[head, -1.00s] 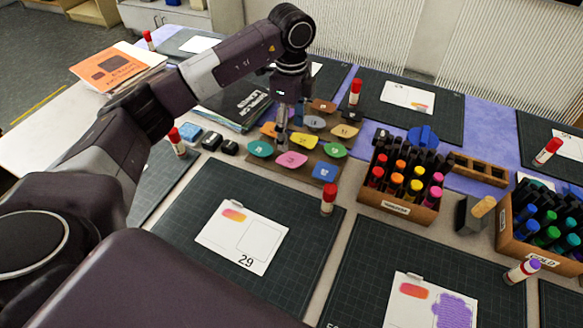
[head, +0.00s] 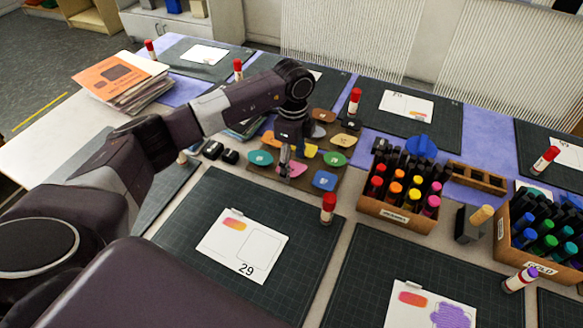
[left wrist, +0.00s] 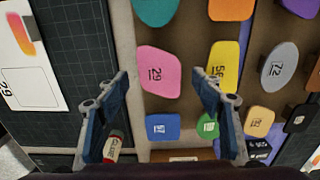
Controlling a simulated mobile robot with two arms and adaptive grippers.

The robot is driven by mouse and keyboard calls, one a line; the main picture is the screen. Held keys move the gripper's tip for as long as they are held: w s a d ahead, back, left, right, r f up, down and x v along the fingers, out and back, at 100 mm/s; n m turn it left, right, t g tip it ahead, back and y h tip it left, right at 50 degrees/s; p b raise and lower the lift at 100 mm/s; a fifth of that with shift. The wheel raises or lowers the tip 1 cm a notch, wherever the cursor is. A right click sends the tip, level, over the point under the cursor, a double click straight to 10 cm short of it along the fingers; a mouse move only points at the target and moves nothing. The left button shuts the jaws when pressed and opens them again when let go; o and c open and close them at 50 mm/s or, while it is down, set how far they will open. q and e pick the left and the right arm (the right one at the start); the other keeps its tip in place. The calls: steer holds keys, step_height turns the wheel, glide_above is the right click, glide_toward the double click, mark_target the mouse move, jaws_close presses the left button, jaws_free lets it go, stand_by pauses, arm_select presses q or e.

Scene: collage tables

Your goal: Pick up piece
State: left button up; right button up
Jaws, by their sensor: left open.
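Flat coloured pieces stand on a brown board (head: 240,165) in the head view. A white card (head: 242,246) marked 29 lies on the near dark mat. My right gripper is not in view.
A wooden box of markers (head: 395,210) stands right of the board. A red-capped glue stick (head: 328,208) stands in front of the board. Small black blocks (head: 213,150) lie to the left. The near dark mat (head: 200,205) is mostly clear around its card.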

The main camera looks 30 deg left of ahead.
arm_select(q)
steer(key=shift+f, duration=0.25)
stand_by(0.3)
steer(key=c, duration=0.8)
